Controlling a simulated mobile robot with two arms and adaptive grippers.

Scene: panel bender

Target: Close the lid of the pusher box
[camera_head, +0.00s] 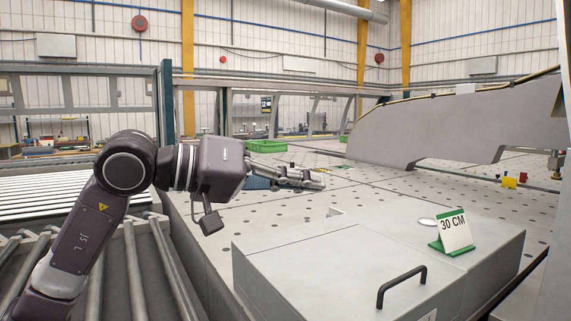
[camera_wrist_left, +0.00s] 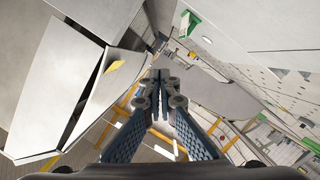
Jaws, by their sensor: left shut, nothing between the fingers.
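The pusher box (camera_head: 480,285) is a grey metal box at the lower right of the head view. Its lid (camera_head: 335,260) lies flat on top, with no raised edge or gap that I can make out. A black bar handle (camera_head: 402,286) stands on the lid near the front. My left gripper (camera_head: 318,180) is beyond the box, over the perforated table, apart from the lid. In the left wrist view its fingers (camera_wrist_left: 160,80) are together with nothing between them. My right gripper is not in view.
A green-and-white "30 CM" sign (camera_head: 454,233) stands on the box top at the right. The perforated table (camera_head: 370,195) is mostly clear. A large grey machine arm (camera_head: 440,130) hangs over its far side. Metal rollers (camera_head: 130,270) lie at the left. A green crate (camera_head: 267,146) stands at the back.

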